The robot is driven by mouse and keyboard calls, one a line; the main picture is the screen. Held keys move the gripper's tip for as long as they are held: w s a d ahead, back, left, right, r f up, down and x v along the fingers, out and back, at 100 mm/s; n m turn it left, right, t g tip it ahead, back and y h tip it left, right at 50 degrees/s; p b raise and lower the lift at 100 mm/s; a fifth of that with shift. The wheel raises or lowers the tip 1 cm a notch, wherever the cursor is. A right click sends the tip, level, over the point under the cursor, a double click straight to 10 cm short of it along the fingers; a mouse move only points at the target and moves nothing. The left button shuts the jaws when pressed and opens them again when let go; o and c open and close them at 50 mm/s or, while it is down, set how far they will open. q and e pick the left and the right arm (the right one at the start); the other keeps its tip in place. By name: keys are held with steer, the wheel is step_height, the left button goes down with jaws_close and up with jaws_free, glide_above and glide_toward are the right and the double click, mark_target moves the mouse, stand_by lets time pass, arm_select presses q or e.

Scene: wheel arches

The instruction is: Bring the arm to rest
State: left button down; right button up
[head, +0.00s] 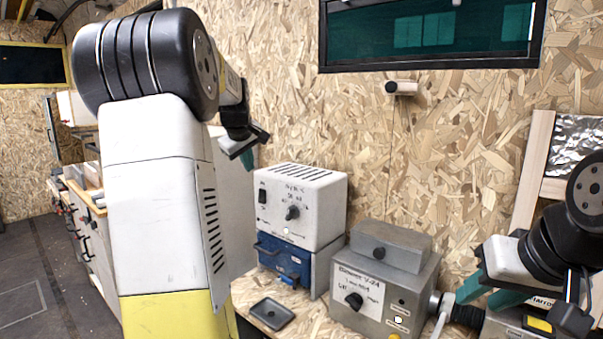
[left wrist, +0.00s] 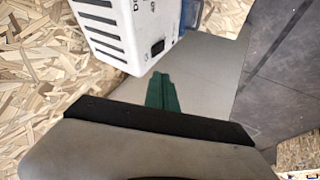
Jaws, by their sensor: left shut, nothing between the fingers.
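My left arm rises large at the left of the head view. Its gripper (head: 249,159) hangs in the air near the wall, above and left of the white box, with dark green fingers pointing down. In the left wrist view the green fingers (left wrist: 161,92) are together with nothing between them. My right gripper (head: 490,290) is at the lower right of the head view, beside the grey device. Its green fingers stand apart, and no held object shows between them.
A white box with a knob (head: 300,205) stands on a blue unit (head: 283,262) on the bench. A grey device (head: 385,285) stands right of it. A small dark tray (head: 271,314) lies in front. A chipboard wall (head: 430,150) with a window (head: 430,35) closes the back.

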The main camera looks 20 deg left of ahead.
arm_select(q)
steer(key=shift+s+d, duration=0.1)
steer(key=s+d+f+m+h, duration=0.1)
steer(key=s+d+f+m, duration=0.2)
steer(key=s+d, duration=0.5)
steer(key=s+d+f+m+h, duration=0.2)
steer(key=s+d+m, duration=0.3)
steer(key=s+d, duration=0.3)
steer(key=s+d+f+m+g+h, duration=0.1)
steer(key=s+d+f+m, duration=0.3)
steer(key=s+d, duration=0.4)
steer(key=s, duration=0.7)
steer(key=shift+d+m, duration=0.25)
steer(key=shift+m, duration=0.05)
